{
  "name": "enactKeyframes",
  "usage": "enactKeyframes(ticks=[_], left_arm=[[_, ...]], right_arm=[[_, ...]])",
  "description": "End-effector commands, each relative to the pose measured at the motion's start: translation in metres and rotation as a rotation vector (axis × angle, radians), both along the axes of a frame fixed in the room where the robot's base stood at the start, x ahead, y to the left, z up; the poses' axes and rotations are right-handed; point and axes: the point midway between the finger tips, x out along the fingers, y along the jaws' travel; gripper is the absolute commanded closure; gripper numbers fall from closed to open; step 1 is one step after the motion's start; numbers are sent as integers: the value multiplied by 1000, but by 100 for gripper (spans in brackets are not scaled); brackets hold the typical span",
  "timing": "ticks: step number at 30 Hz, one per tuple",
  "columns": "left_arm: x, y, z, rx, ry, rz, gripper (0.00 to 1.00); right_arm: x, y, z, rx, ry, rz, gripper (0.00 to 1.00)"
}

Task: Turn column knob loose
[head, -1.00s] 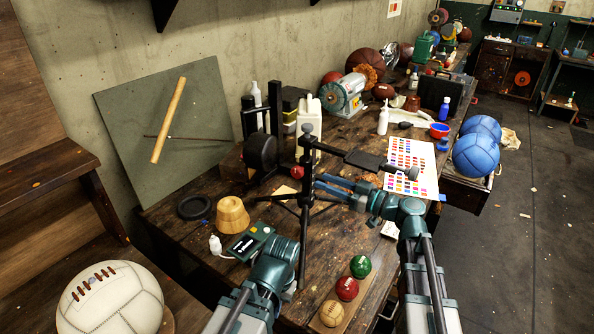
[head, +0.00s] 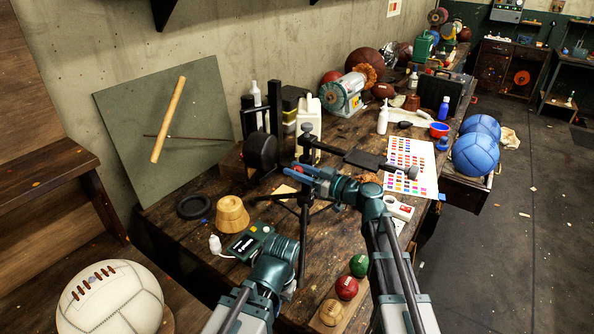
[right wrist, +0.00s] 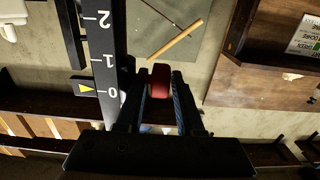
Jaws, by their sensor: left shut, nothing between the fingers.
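The red column knob (head: 298,172) sits on the dark column of a stand (head: 306,215) on the workbench. My right gripper (head: 307,174) reaches it from the right, with its fingers on either side of the knob. In the right wrist view the red knob (right wrist: 160,81) lies between the two fingers near their tips. A thin gap seems to show beside it, so the fingers look open around it. My left gripper (head: 284,250) is low, near the bench's front, shut and empty; its fingertips are hard to make out.
A black arm (head: 365,158) extends right from the column. A numbered scale (right wrist: 103,60) with a yellow arrow stands close beside the right fingers. A green device (head: 250,241), a wooden block (head: 232,214) and several small balls (head: 346,288) lie near my arms.

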Motion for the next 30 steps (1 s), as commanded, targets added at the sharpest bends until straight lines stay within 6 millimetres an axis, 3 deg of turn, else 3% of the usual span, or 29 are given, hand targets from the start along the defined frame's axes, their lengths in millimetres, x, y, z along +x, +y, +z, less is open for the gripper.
enactKeyframes(ticks=[1, 6, 13, 21, 30], left_arm=[[0, 0, 0, 0, 0, 0, 100], [0, 0, 0, 0, 0, 0, 100], [0, 0, 1, 0, 0, 0, 100], [0, 0, 27, 0, 0, 0, 100], [0, 0, 27, 0, 0, 0, 100]], right_arm=[[0, 0, 0, 0, 0, 0, 71], [0, 0, 0, 0, 0, 0, 100], [0, 0, 1, -2, 2, 1, 100], [0, 1, 4, -86, 56, 2, 100], [0, 0, 0, -104, 69, 1, 100]])
